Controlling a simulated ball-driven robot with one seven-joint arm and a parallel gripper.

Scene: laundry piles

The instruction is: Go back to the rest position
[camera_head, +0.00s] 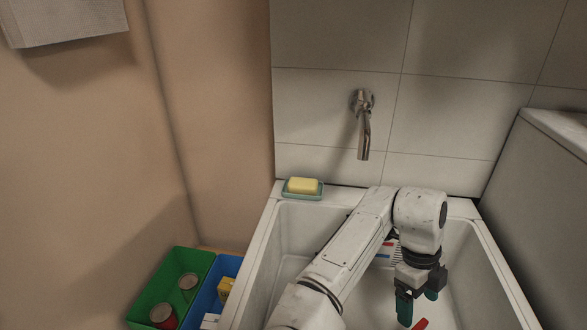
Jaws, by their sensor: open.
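My gripper (415,304) hangs pointing down over the white sink basin (486,262), at the lower right of the view. Its teal fingers stand apart, and nothing shows between them. My white arm reaches up from the bottom edge and bends down at the wrist, hiding part of the basin. A red object (420,324) lies just below the fingers at the bottom edge, only partly in view. A white item with red and blue marks (384,250) lies in the basin, partly behind my arm.
A yellow soap (303,185) sits on a teal dish (289,194) on the sink's back left corner. A tap (364,135) sticks out of the tiled wall. A green bin (205,262) with cans and a blue bin (229,262) stand left of the sink. A grey block stands at right.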

